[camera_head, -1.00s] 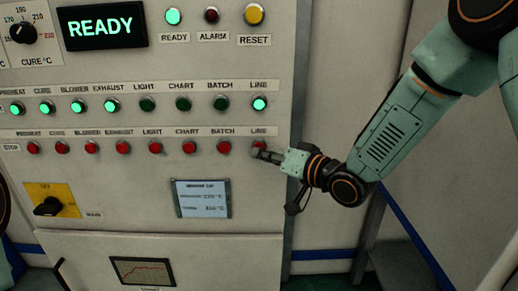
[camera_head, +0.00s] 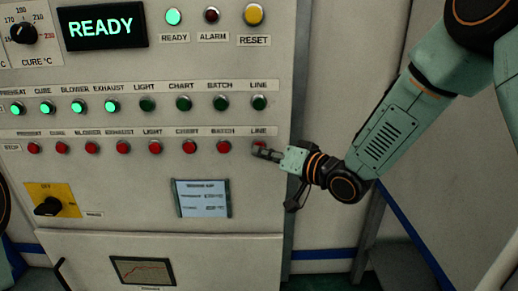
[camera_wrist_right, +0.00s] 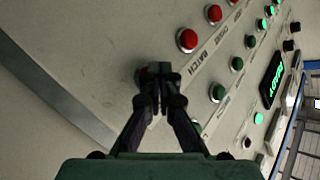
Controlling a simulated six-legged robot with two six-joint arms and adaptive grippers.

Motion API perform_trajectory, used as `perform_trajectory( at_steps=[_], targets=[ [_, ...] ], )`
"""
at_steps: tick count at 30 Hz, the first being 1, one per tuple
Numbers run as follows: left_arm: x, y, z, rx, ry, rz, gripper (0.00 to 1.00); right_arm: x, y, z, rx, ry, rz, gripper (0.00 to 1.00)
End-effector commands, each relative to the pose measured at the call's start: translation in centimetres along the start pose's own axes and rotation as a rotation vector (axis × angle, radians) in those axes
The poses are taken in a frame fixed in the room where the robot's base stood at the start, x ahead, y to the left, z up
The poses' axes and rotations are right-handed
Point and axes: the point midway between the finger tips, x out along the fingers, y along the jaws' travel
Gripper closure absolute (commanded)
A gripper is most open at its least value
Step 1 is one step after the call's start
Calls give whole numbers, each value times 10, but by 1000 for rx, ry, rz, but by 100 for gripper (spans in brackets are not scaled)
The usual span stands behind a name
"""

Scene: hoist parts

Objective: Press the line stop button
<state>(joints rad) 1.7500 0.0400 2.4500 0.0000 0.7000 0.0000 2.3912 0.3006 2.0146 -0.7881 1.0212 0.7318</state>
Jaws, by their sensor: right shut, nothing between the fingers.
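The red line stop button (camera_head: 259,146) is at the right end of the bottom button row, under the LINE label. My right gripper (camera_head: 264,154) is shut and empty, with its fingertips at this button and covering part of it. The green LINE button (camera_head: 259,102) above is dark. My left gripper is not in view.
The red BATCH button (camera_head: 223,147) is close on the left, with several more red buttons along the row. A yellow RESET button (camera_head: 254,15) and a lit READY display (camera_head: 101,27) are above.

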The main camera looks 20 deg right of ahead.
Motion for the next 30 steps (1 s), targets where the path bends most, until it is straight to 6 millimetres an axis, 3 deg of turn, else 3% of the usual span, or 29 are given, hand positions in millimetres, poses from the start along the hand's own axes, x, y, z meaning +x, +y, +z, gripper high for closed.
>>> perform_trajectory(
  at_steps=[30],
  targets=[
    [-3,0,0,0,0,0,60,-11,-8,8,0,1,0,100]
  ],
)
